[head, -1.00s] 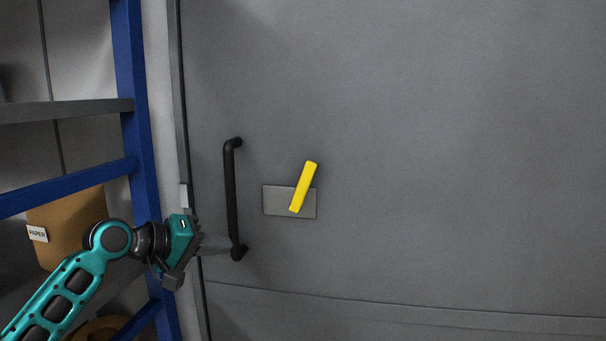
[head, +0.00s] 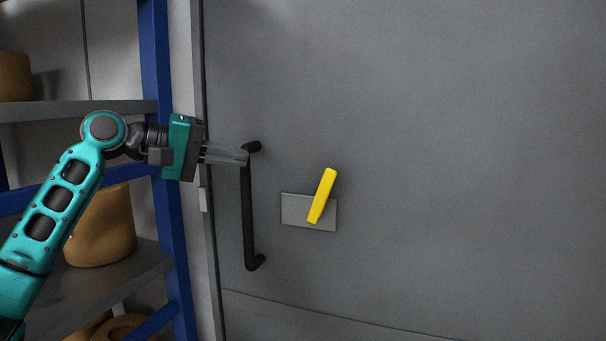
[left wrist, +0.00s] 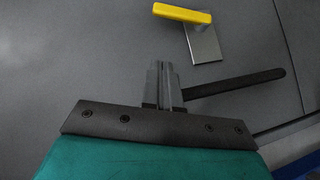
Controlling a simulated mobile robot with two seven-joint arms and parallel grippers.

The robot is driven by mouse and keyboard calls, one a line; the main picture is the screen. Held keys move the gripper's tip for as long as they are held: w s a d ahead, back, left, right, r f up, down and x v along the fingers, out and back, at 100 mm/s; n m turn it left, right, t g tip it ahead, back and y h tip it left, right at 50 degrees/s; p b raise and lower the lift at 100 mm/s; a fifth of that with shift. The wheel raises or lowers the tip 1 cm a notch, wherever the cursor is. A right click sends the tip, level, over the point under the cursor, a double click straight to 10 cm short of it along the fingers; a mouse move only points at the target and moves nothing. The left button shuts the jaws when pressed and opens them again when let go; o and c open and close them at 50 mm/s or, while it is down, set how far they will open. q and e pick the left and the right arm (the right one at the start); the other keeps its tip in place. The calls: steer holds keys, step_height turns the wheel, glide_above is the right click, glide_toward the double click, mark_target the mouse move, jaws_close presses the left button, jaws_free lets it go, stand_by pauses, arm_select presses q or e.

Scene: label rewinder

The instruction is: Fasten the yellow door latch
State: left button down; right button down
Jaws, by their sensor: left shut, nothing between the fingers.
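The yellow door latch (head: 322,196) is a bar tilted from upper right to lower left, its lower part over a grey plate (head: 295,208) on the grey door. The latch (left wrist: 182,13) and its plate (left wrist: 205,44) also show at the top of the left wrist view. My left gripper (head: 246,156) is shut and empty. Its fingertips are at the upper end of the black door handle (head: 248,210), left of the latch; I cannot tell whether they touch the handle. The left fingers (left wrist: 162,68) point toward the door in the left wrist view. My right gripper is not in view.
The grey door (head: 450,150) fills the right side and is clear around the latch. A blue-framed shelf (head: 160,60) with brown rolls (head: 103,228) stands left of the door, close behind my left arm.

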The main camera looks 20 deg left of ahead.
arm_select(q)
glide_toward(323, 177)
steer(key=w+d+f, duration=0.1)
steer(key=w+d, duration=0.2)
steer(key=w, duration=0.2)
steer(key=shift+w+d+f, duration=0.15)
steer(key=shift+d+f, duration=0.1)
steer(key=shift+f, duration=0.1)
